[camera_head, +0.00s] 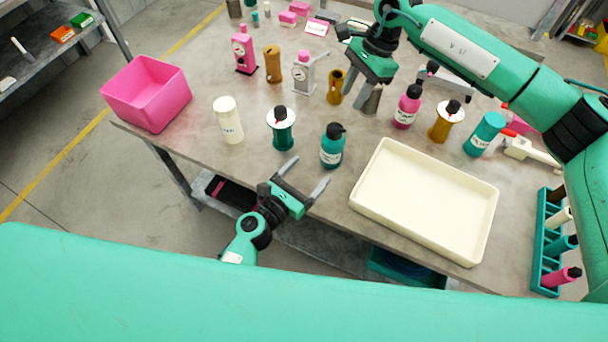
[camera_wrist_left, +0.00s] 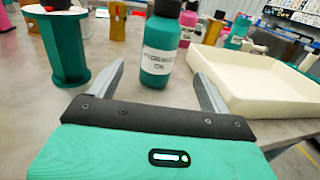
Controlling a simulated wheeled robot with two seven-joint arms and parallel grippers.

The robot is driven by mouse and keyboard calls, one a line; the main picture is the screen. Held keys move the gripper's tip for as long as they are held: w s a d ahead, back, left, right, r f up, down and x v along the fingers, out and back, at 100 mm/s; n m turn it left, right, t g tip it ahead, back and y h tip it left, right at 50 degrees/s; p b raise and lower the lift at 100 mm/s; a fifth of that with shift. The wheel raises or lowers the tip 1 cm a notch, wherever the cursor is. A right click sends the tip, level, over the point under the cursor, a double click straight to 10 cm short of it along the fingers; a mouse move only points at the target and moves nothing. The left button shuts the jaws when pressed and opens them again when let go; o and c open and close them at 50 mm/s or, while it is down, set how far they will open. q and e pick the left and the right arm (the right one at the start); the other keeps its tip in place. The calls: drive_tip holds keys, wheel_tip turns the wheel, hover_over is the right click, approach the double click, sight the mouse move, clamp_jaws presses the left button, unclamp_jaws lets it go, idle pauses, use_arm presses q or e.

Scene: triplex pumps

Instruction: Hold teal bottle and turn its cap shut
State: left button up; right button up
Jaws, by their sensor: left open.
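The teal bottle (camera_head: 331,153) stands upright near the front edge of the table, with a black cap (camera_head: 336,130) on top. In the left wrist view the teal bottle (camera_wrist_left: 158,50) stands ahead, between the directions of the two fingers, its label facing me and its top cut off by the frame. My left gripper (camera_head: 311,171) is open and empty, in front of and to the left of the bottle, apart from it. My right gripper (camera_head: 368,96) hangs over the table behind the bottle, pointing down; I cannot tell its finger gap.
A cream tray (camera_head: 483,222) lies right of the bottle. A dark green spool-like stand (camera_head: 283,132) and a white bottle (camera_head: 228,122) stand left. Pink and mustard bottles and pumps stand behind. A pink bin (camera_head: 147,97) sits at the left table corner. A teal rack (camera_head: 540,250) is at right.

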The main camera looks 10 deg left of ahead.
sight(337, 142)
use_arm(q)
drive_tip(key=x, duration=1.3)
drive_tip(key=shift+w+d, duration=0.1)
drive_tip(key=c, duration=1.3)
use_arm(e)
drive_tip(key=o, duration=0.3)
drive_tip(key=shift+a, duration=0.1)
drive_tip(key=shift+o, duration=1)
drive_tip(key=s+a+r+t+h, duration=0.1)
drive_tip(key=s+a+r+n+t+h, duration=0.1)
drive_tip(key=a+h, duration=0.1)
drive_tip(key=shift+s+a, duration=0.1)
drive_tip(key=shift+s, duration=0.05)
wheel_tip(337, 142, down, 12)
drive_tip(key=shift+s+r, duration=0.1)
drive_tip(key=shift+r, duration=0.1)
drive_tip(key=shift+c, duration=0.2)
